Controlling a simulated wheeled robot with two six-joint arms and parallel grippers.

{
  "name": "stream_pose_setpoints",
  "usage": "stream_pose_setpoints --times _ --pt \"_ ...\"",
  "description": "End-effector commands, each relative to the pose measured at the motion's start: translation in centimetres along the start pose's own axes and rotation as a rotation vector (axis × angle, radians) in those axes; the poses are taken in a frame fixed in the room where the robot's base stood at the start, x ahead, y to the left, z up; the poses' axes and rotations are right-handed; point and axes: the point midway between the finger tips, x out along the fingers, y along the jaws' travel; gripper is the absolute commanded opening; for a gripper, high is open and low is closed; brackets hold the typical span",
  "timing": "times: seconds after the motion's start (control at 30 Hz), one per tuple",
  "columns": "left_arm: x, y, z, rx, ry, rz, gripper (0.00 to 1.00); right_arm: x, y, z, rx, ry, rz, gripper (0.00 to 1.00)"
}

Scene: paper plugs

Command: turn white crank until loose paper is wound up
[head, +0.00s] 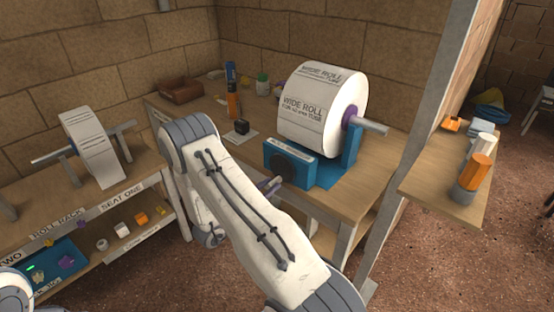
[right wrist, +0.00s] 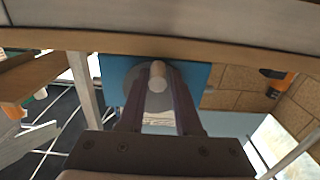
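The big white paper roll (head: 318,112) sits on a blue stand (head: 338,178) on the wooden bench. A purple hub and grey bar show at its right end. A dark round disc is on the stand's front; my right arm hides much around it. In the right wrist view the white crank knob (right wrist: 157,80) stands out from a grey disc on a blue panel (right wrist: 195,78). My right gripper (head: 271,186) has its purple-grey fingers on both sides of the knob, seemingly touching it. I cannot make out a loose paper end. My left gripper is out of view.
A narrow paper roll (head: 91,147) stands on a rack on the left bench. Bottles, a small black box (head: 242,126) and a brown box (head: 181,91) sit behind on the main bench. A post (head: 422,130) and a side shelf (head: 430,190) with cylinders are at the right.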

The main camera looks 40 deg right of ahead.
Motion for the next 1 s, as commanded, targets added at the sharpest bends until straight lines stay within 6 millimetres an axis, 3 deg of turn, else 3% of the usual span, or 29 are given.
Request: stream_pose_setpoints --times 1.0 --pt "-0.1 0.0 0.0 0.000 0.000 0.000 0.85 0.0 -1.2 -0.4 0.000 0.000 -0.001 0.31"
